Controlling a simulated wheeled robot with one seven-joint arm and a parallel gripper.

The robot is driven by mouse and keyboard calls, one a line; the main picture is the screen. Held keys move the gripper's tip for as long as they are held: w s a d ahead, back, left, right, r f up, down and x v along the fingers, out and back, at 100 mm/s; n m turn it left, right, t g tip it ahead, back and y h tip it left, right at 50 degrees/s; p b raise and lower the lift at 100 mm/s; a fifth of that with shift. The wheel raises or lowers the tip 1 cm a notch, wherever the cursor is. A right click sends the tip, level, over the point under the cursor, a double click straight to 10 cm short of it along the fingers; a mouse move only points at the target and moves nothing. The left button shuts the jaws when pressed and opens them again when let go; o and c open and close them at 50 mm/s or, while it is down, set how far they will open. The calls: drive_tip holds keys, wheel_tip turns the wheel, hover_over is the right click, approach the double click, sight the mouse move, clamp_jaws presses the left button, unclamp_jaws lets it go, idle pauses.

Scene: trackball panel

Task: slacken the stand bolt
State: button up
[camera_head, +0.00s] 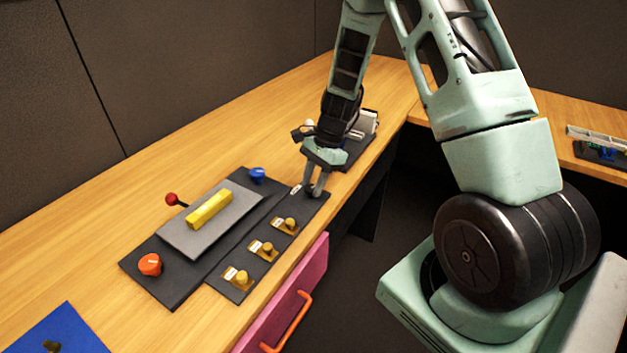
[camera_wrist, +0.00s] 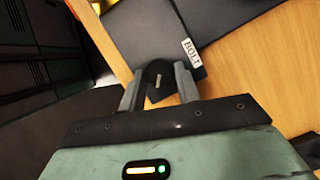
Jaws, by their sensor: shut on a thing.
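The stand bolt (camera_wrist: 158,76) is a dark round head with a pale mark on its face, at the corner of the dark panel beside the white BOLT label (camera_wrist: 192,52). My gripper (camera_wrist: 159,70) has one finger on each side of it and is shut on it. In the head view my gripper (camera_head: 314,193) points down at the far right end of the front dark strip (camera_head: 252,252), next to a small white label (camera_head: 296,189). There the fingers hide the bolt.
Several brass knobs with labels, such as this one (camera_head: 291,224), line the strip. Behind it, a grey plate (camera_head: 180,232) carries a yellow bar (camera_head: 209,209), amid red, blue (camera_head: 257,174) and orange (camera_head: 149,264) knobs. A pink drawer (camera_head: 308,278) is below.

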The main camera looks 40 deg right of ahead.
drive_tip(key=n+p, duration=0.1)
drive_tip(key=n, duration=0.1)
drive_tip(key=n+g, duration=0.1)
drive_tip(key=n, duration=0.1)
drive_tip(key=shift+w+r+h+p, duration=0.1)
drive_tip(key=shift+w+h+p, duration=0.1)
drive_tip(key=shift+h+p, duration=0.15)
drive_tip(key=n+g, duration=0.1)
drive_tip(key=n, duration=0.1)
drive_tip(key=n+g+p, duration=0.1)
drive_tip(key=n, duration=0.1)
drive_tip(key=shift+w+a+n+h, duration=0.15)
drive_tip(key=shift+n+h, duration=0.15)
drive_tip(key=shift+h, duration=0.05)
drive_tip(key=n+h+p, duration=0.1)
drive_tip(key=n, duration=0.3)
drive_tip(key=shift+w+a+g, duration=0.1)
drive_tip(key=shift+g, duration=0.3)
drive_tip(key=shift+a+n+h, duration=0.1)
drive_tip(key=shift+n+h, duration=0.8)
drive_tip(key=shift+n, duration=1.2)
drive_tip(key=o, duration=1)
drive_tip(key=shift+c, duration=0.2)
